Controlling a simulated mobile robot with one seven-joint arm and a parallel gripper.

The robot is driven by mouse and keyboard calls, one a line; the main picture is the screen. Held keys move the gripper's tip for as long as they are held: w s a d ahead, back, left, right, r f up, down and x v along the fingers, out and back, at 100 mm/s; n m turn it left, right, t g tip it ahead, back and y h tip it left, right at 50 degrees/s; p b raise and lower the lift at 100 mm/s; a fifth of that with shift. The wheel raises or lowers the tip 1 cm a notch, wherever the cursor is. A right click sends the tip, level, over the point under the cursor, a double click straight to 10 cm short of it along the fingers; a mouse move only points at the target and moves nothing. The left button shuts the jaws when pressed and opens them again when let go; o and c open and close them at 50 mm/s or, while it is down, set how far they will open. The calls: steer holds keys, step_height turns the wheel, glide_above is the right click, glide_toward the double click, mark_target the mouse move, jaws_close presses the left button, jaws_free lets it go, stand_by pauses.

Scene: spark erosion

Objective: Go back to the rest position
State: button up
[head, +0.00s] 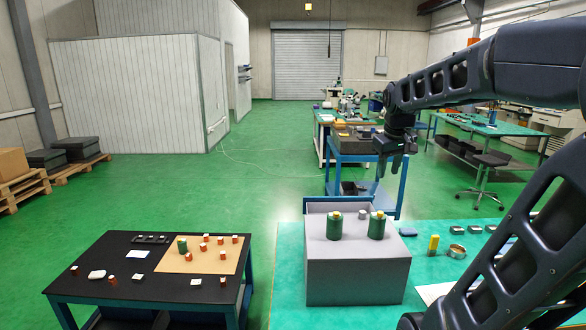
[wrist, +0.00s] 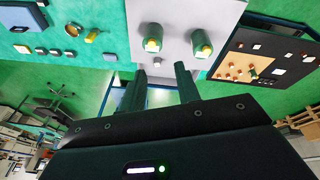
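My gripper (head: 388,172) is raised in the air above and behind the grey block in the head view, fingers pointing down. In the wrist view my gripper (wrist: 161,72) has its two fingers apart with nothing between them. The arm reaches in from the right. The grey block (head: 357,275) carries two green cylinders with yellow tops, a left one (head: 334,229) and a right one (head: 376,228). A small light grey piece (head: 362,214) sits between them. Both cylinders also show in the wrist view, apart from the fingers.
A black table (head: 170,289) at lower left holds a tan board (head: 204,262) with several orange-and-white pieces and a green cylinder. The teal table (head: 425,275) bears a yellow piece (head: 434,244) and a metal ring (head: 457,251). A blue cart (head: 346,186) stands behind.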

steer(key=s+f+m+t, duration=0.1)
steer(key=s+f+m, duration=0.2)
steer(key=s, duration=1)
steer(key=shift+d+f+m, duration=0.4)
steer(key=shift+d+f, duration=0.05)
steer(key=shift+f, duration=1.4)
